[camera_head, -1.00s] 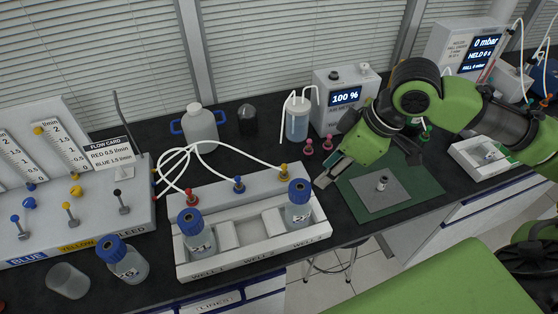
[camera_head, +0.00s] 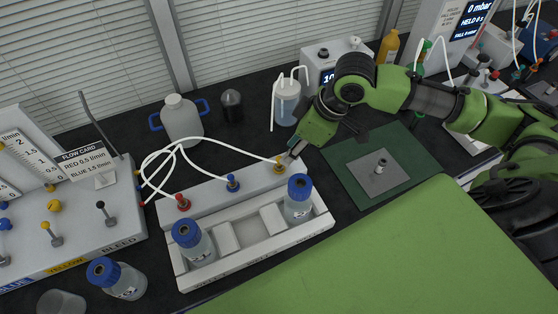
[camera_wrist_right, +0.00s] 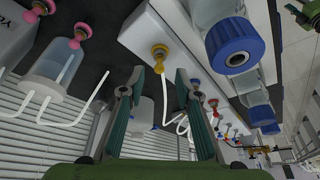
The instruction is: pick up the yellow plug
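The yellow plug (camera_head: 280,166) stands at the right end of the raised back ledge of the white well rack (camera_head: 218,193), with a white tube joined to it. In the right wrist view the yellow plug (camera_wrist_right: 159,56) is ahead of the fingertips, roughly centred between them. My right gripper (camera_head: 294,151) is close beside the plug in the head view. In the right wrist view the right gripper (camera_wrist_right: 156,80) is open, its two fingers well apart with nothing between them. My left gripper is not in view.
Red (camera_head: 183,202) and blue (camera_head: 233,183) plugs share the ledge. A blue-capped bottle (camera_head: 298,200) stands in the rack just in front of the yellow plug. A clear wash bottle (camera_head: 286,103) stands behind the gripper. A green mat (camera_head: 350,150) lies to the right.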

